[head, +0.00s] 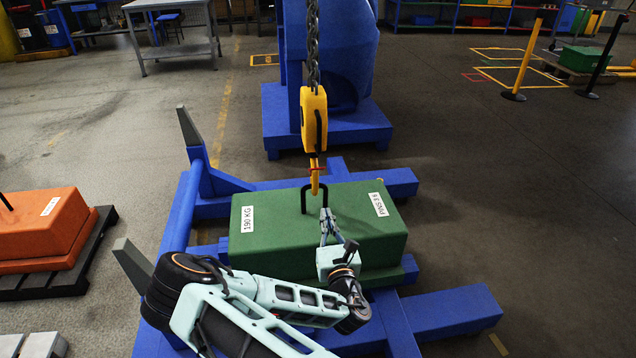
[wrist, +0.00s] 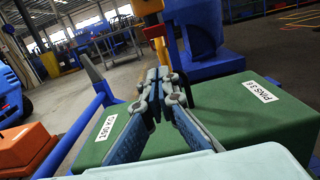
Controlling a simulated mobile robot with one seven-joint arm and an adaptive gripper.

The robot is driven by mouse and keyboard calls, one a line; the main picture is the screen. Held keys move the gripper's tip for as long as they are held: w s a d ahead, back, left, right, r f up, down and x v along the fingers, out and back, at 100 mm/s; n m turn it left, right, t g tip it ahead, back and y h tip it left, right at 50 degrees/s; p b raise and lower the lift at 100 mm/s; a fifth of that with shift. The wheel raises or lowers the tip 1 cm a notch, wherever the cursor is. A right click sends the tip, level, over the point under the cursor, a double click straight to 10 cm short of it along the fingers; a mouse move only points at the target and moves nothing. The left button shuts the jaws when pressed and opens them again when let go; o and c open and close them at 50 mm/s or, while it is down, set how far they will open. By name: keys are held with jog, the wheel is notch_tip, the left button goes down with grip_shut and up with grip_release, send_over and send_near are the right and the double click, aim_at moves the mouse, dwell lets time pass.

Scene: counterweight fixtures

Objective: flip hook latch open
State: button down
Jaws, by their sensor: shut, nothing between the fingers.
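The yellow hook (head: 314,118) hangs on a chain over the green counterweight (head: 262,228), with a small red latch (head: 316,169) across its throat. The black lifting loop (head: 304,199) of the counterweight stands upright at the hook's lower end; I cannot tell if it sits inside the hook. My gripper (head: 326,213) is shut and empty, just right of the loop and below the latch. In the wrist view my gripper (wrist: 162,76) points at the hook (wrist: 147,7), and its fingertips hide the hook's lower part. Contact with the latch cannot be made out.
A blue frame (head: 455,309) surrounds the counterweight, with a blue column (head: 355,60) behind it. The chain (head: 313,40) runs up from the hook. An orange weight (head: 42,232) on a dark pallet stands at the left. Open floor lies at the right.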

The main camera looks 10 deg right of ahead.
jog(key=w+r+b, duration=0.1)
jog(key=w+r, duration=0.2)
jog(key=w, duration=0.9)
jog(key=shift+w+r, duration=0.25)
jog(key=shift+w, duration=0.05)
